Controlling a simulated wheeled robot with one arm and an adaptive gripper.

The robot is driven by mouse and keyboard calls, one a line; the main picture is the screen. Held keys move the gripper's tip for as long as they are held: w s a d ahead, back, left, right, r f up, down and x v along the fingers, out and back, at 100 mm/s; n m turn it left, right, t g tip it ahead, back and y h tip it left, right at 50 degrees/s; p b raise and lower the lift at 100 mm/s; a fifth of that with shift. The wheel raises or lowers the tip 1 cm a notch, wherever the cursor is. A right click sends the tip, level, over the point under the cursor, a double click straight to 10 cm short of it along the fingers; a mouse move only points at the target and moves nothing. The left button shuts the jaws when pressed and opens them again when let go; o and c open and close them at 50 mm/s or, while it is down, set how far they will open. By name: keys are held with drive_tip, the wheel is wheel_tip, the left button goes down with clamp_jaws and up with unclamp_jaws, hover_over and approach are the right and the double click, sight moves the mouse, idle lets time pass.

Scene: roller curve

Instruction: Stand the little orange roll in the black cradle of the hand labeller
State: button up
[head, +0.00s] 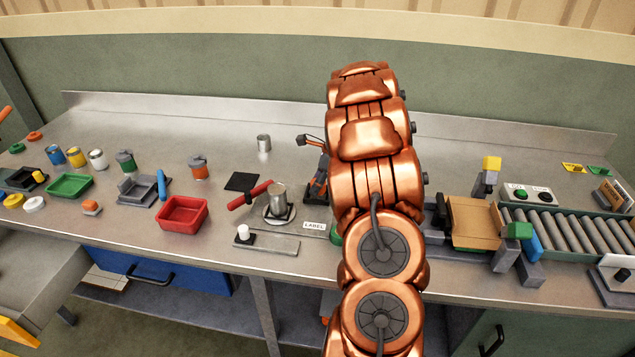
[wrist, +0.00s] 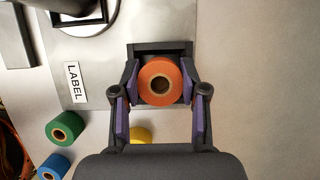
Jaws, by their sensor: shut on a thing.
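In the wrist view the orange roll (wrist: 144,77) sits between the two fingers of my gripper (wrist: 160,88), which is shut on it. In the head view my arm hides the cradle and the roll.
A green roll (wrist: 66,126), a blue roll (wrist: 54,168) and a partly hidden yellow roll (wrist: 140,134) are near my gripper. A LABEL sign (wrist: 73,82) lies on the plate. In the head view a red tray (head: 183,214) is left and a roller conveyor (head: 570,232) right.

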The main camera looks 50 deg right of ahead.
drive_tip(key=shift+f, duration=0.5)
drive_tip(key=shift+s+a+f+p, duration=0.1)
drive_tip(key=shift+f+p, duration=0.15)
drive_tip(key=shift+p, duration=0.05)
idle(0.6)
